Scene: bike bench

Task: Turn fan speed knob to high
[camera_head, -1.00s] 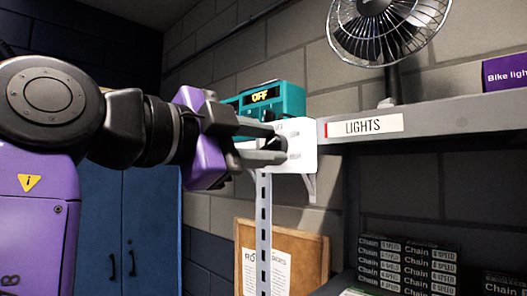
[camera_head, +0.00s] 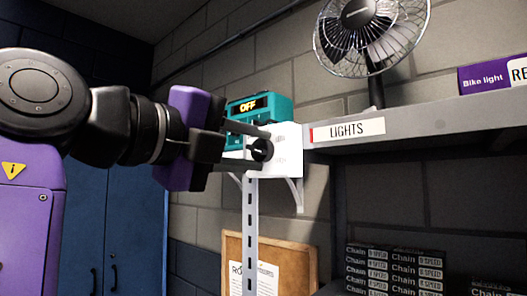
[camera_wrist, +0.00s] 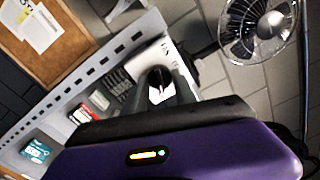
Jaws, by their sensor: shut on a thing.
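The fan speed knob (camera_head: 262,151) is a round black knob on a white panel (camera_head: 289,163) at the left end of the shelf. In the wrist view the knob (camera_wrist: 158,84) carries a pale pointer mark and sits between the two fingers. My gripper (camera_head: 258,148) reaches in from the left and is shut on the knob. The gripper's fingers also show in the wrist view (camera_wrist: 163,90). The panel's speed lettering is too small to read. The fan (camera_head: 370,35) stands on the shelf, up and right of the knob; whether it spins is unclear.
A teal box (camera_head: 270,108) with an "OFF" display is just behind the fingers. The metal shelf (camera_head: 440,118) with a LIGHTS label runs right. A slotted white upright (camera_head: 250,215) and a corkboard (camera_head: 295,255) are below. Chain boxes (camera_head: 395,270) fill the lower shelf.

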